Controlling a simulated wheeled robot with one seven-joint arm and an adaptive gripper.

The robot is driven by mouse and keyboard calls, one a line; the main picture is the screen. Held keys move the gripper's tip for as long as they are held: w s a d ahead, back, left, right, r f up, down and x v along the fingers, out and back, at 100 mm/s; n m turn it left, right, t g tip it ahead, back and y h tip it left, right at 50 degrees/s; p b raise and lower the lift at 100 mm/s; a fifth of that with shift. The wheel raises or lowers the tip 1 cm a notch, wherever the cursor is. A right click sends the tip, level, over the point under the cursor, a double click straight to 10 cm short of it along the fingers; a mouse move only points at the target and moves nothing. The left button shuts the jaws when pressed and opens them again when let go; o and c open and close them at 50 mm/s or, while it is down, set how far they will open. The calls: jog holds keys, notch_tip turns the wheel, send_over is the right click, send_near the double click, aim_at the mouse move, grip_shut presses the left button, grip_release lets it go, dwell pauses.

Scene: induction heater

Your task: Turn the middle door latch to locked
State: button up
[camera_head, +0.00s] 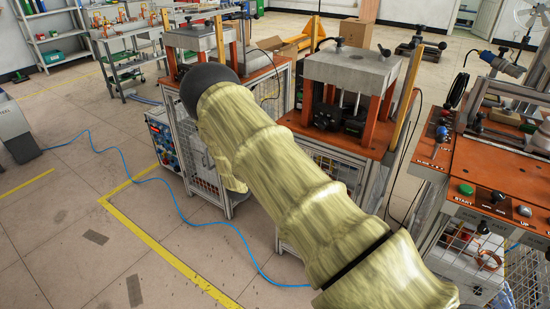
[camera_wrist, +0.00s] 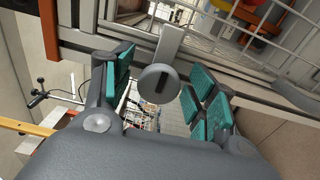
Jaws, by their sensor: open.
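In the wrist view, a grey door latch (camera_wrist: 160,84) shows as a round disc with a dark slot. A flat grey bar (camera_wrist: 171,44) runs up from it toward the metal door frame. My gripper (camera_wrist: 164,76) is open, with teal-padded fingers on either side of the disc. A gap shows between the disc and the pads on both sides, and nothing is held. In the head view, my covered arm hides the gripper and the latch, so which door this is cannot be told there.
In the head view, mesh-sided cabinets carry presses: one press (camera_head: 352,75) stands right of my arm, another (camera_head: 200,38) behind it. An orange control panel (camera_head: 495,195) with buttons is at right. A blue cable (camera_head: 185,213) crosses the floor. Open floor lies at left.

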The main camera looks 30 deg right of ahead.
jog(key=v, duration=1.2)
jog(key=shift+f, duration=0.1)
jog(key=s+a+f+m+y+p, duration=0.1)
jog(key=s+a+f+y+p, duration=0.3)
jog(key=s+f, duration=0.55)
jog(key=s+a+f+y+p, duration=0.1)
jog(key=s+a+f+y, duration=0.2)
jog(key=s+f+y, duration=0.65)
jog(key=s+a+r+m+g+y+p, duration=0.1)
jog(key=s+a, duration=0.4)
jog(key=s, duration=0.9)
jog(key=s+a+r+m+g+y+p, duration=0.1)
jog(key=s+a+g, duration=0.4)
jog(key=s, duration=1)
notch_tip(320, 180, up, 2)
jog(key=shift+s+a+r+m+g+y+p, duration=0.15)
jog(key=shift+a+m+g+y+p, duration=0.35)
jog(key=shift+m, duration=0.5)
